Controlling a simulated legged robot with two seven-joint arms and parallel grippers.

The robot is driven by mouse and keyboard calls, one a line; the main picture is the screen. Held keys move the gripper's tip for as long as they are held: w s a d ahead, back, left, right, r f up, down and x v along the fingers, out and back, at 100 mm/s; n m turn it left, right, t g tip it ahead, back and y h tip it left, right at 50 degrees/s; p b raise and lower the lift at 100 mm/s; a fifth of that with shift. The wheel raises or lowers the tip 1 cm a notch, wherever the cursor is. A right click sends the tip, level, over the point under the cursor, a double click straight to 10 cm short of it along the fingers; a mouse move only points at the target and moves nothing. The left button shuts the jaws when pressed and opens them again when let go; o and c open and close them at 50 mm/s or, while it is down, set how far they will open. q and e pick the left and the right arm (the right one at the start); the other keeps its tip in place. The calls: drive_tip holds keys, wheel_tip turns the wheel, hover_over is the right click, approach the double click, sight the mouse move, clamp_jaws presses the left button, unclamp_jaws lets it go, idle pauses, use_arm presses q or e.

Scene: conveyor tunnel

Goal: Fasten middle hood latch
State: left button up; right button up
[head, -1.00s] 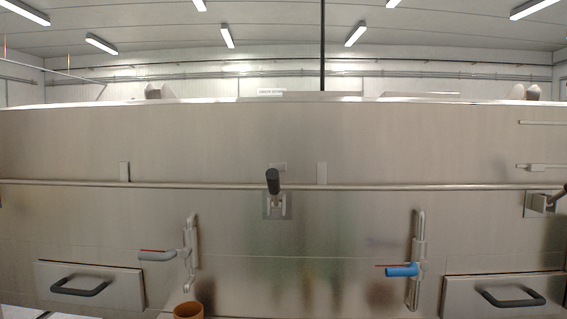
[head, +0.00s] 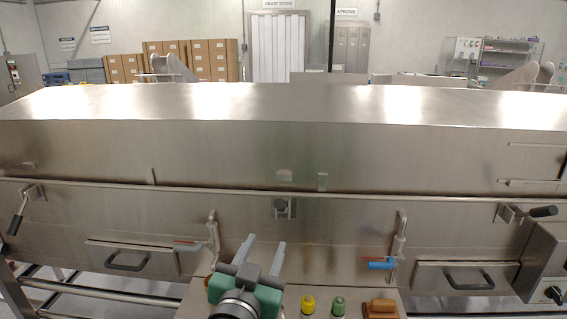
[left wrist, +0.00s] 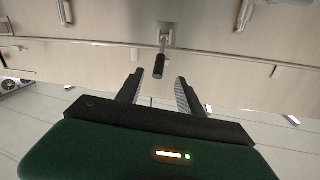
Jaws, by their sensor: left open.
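The middle hood latch (head: 281,207) is on the steel front below the long rail, under a small catch plate (head: 285,176) on the hood. Its black handle looks nearly end-on in the head view. My left gripper (head: 264,243), green with grey fingers, is open and empty, below and slightly left of the latch in the picture. In the left wrist view, which looks upside down, the black latch handle (left wrist: 158,66) shows between and beyond the open fingertips (left wrist: 157,78), apparently not touched. My right gripper is not in view.
A left latch (head: 27,200) hangs handle down; a right latch (head: 525,212) has its handle sticking out sideways. Yellow (head: 308,304) and green (head: 338,305) items stand on a ledge below.

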sight(281, 207)
use_arm(q)
drive_tip(key=w, duration=0.5)
drive_tip(key=w+d+p, duration=0.1)
drive_tip(key=w, duration=0.5)
drive_tip(key=w+d+r, duration=0.1)
drive_tip(key=w, duration=0.5)
drive_tip(key=shift+d, duration=0.15)
drive_tip(key=shift+r, duration=0.1)
clamp_jaws()
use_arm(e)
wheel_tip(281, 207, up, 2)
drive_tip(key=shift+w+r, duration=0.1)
